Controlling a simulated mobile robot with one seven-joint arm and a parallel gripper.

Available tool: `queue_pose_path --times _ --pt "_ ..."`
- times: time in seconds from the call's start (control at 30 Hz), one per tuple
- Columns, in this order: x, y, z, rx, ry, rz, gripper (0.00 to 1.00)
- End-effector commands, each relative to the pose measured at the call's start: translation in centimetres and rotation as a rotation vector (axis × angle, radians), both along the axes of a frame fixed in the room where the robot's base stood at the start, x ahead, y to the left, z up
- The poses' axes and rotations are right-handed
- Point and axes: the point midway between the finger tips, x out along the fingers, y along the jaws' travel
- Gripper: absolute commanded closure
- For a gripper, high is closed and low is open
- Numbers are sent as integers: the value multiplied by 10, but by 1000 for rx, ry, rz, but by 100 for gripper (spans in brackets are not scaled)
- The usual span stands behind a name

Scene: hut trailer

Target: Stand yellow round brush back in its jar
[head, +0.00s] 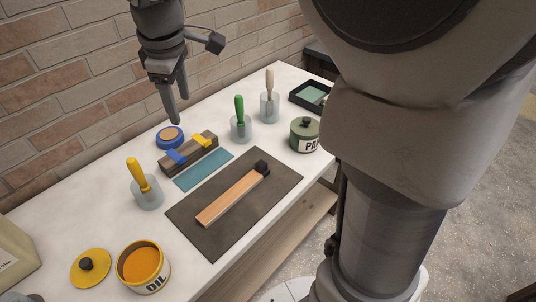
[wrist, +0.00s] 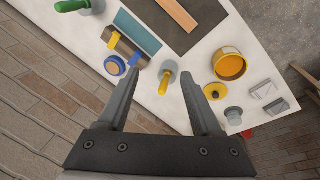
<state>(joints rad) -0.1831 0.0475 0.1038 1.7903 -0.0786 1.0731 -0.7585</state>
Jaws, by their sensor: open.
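The yellow round brush (head: 138,173) stands handle up, leaning a little, in its clear jar (head: 149,195) near the table's left back part. In the wrist view the brush (wrist: 163,86) and jar (wrist: 170,67) show between the fingertips, farther off than they are. My gripper (head: 177,102) is open and empty, raised above the table's back edge by the brick wall. It also shows in the wrist view (wrist: 161,76). The brush's bristle end inside the jar is not clear.
A green-handled brush (head: 239,104) and a pale-handled brush (head: 269,82) stand in similar jars. A wooden block (head: 205,150) with blue and yellow pieces lies near a dark mat (head: 247,216).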

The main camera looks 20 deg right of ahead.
Motion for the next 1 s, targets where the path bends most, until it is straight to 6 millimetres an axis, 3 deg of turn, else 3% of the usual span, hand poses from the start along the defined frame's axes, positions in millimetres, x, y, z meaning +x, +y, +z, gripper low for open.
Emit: queue_pose_path --times 0.1,0.3,0.6,0.8,1.0 --pt "-33 -26 12 41 -42 -159 34" --pt "-86 -60 17 125 -105 -424 34" --pt "-163 -97 0 279 -189 -801 34" --pt "-192 -107 -16 360 -220 -962 34" --pt "-200 -109 -22 384 -225 -1009 34"
